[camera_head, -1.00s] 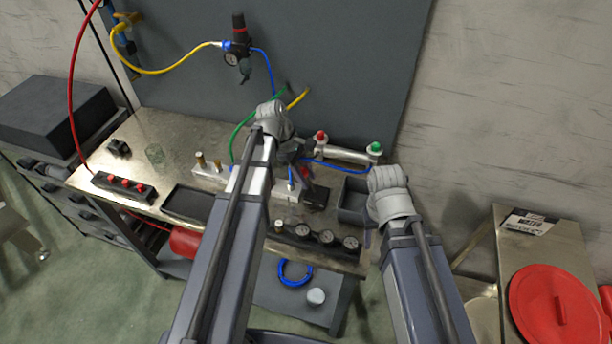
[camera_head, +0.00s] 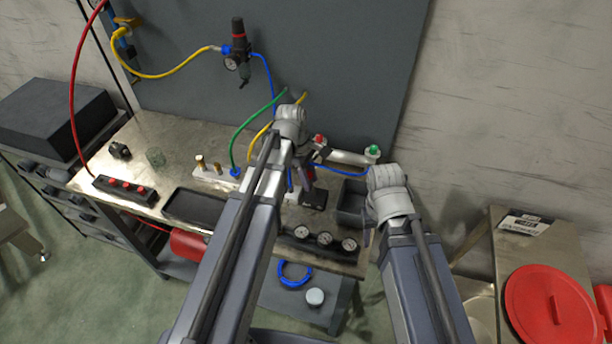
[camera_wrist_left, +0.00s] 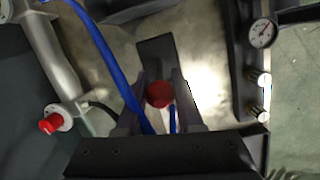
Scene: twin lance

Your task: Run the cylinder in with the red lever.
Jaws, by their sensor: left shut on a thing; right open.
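The red lever (camera_wrist_left: 160,94) shows as a round red knob between my left gripper's fingers (camera_wrist_left: 162,100) in the left wrist view, above a black base (camera_wrist_left: 155,50). My left gripper is shut on it. In the head view my left gripper (camera_head: 305,180) is over the bench beside the black block (camera_head: 313,198), partly hidden by its own wrist. The silver cylinder (camera_head: 346,157) lies behind it, with a red fitting (camera_head: 320,140) at its left and a green one (camera_head: 373,151) at its right. My right gripper (camera_head: 367,236), mostly hidden by its wrist, is open near the bench's right end.
A blue hose (camera_wrist_left: 105,52) passes close to my left gripper. A dark bin (camera_head: 352,200) stands between the grippers. Several gauges (camera_head: 324,238) line the front edge. A white manifold (camera_head: 209,173) with green and yellow hoses stands left of my left arm.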

